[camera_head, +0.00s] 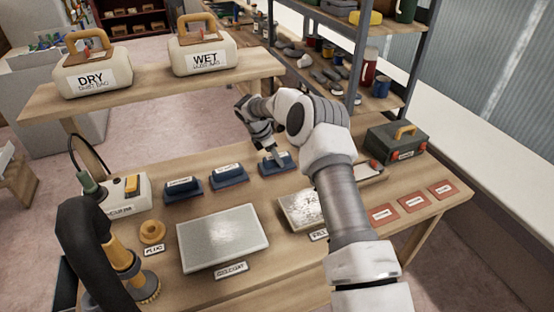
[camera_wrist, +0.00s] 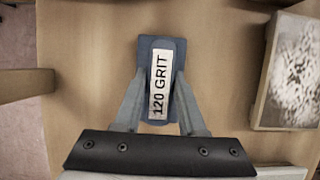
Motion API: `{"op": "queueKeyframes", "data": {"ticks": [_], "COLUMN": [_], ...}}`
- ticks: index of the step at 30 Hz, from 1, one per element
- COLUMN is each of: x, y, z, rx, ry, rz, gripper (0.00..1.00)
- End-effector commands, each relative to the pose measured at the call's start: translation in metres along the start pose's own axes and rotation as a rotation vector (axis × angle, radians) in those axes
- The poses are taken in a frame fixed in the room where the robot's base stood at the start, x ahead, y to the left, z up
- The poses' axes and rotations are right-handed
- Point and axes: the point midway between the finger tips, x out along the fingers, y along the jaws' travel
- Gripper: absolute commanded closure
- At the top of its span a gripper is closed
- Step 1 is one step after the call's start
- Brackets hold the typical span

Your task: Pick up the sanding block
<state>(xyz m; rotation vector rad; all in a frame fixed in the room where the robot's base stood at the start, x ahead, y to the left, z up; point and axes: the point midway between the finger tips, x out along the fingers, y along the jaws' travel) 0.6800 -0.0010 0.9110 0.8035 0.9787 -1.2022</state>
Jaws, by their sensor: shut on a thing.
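A blue sanding block (camera_wrist: 156,52) labelled "120 GRIT" lies on the wooden bench, seen from above in the wrist view. My gripper (camera_wrist: 161,88) is shut on its raised grip, with one finger on each side. In the head view my gripper (camera_head: 278,158) is at the rightmost of three blue blocks in a row, and this held block (camera_head: 270,168) is partly hidden by the fingers. The other two sanding blocks, the left one (camera_head: 184,190) and the middle one (camera_head: 229,177), stand to its left. Their labels are too small to read.
A pale panel (camera_head: 222,238) and a speckled panel (camera_head: 297,208) lie in front of the blocks; the speckled one (camera_wrist: 290,75) is right of my gripper in the wrist view. A shelf (camera_head: 150,84) with DRY and WET bags stands behind. A toolbox (camera_head: 396,141) sits right.

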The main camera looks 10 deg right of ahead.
Motion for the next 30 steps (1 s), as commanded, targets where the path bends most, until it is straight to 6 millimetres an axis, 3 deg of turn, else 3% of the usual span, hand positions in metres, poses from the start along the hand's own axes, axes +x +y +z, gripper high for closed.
{"op": "queueKeyframes", "data": {"ticks": [5, 8, 24, 30], "x": [-0.015, -0.013, -0.013, -0.071], "y": [0.001, -0.009, -0.083, -0.079], "z": [0.006, 0.006, 0.006, 0.03], "rx": [0.0, -0.003, -0.001, 0.003], "ry": [-0.002, -0.002, -0.002, -0.002], "rz": [0.003, 0.001, 0.0, 0.006], "gripper": [1.0, 1.0, 1.0, 1.0]}}
